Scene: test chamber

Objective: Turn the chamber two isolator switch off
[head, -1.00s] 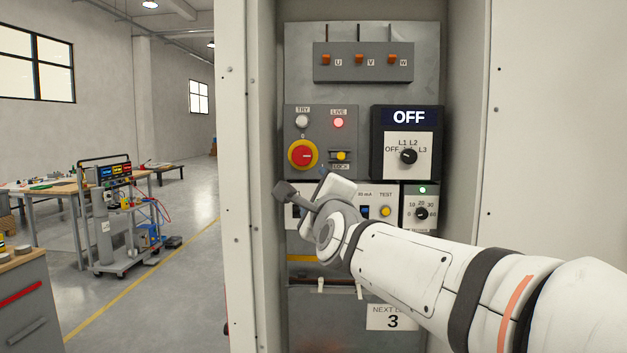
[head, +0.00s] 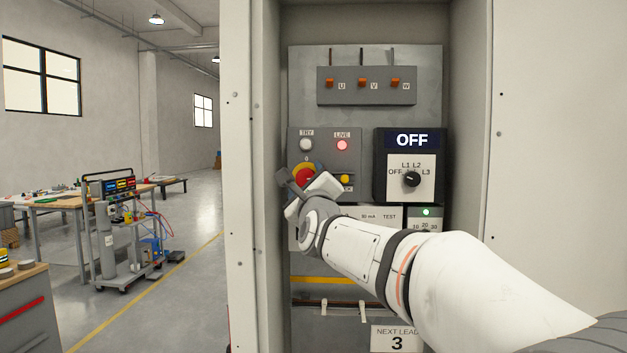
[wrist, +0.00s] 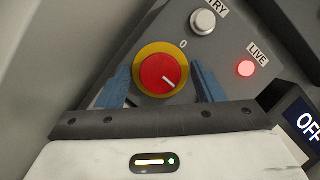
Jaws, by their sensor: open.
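The isolator switch (head: 304,174) is a red rotary knob on a yellow ring, on the grey panel at the left of the cabinet. My gripper (head: 300,184) is in front of it and covers its lower part in the head view. In the wrist view the red knob (wrist: 160,73) shows between the two blue fingers of my open gripper (wrist: 162,82). A white line on the knob points to the lower right, away from the "0" mark above it. The fingers look apart from the knob. The LIVE lamp (head: 342,145) above right is lit red.
A TRY button (head: 306,145) sits above the knob and a yellow part (head: 346,180) to its right. A selector dial (head: 411,179) under an OFF display (head: 411,140) is further right. The cabinet's left wall (head: 267,120) stands close beside my gripper.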

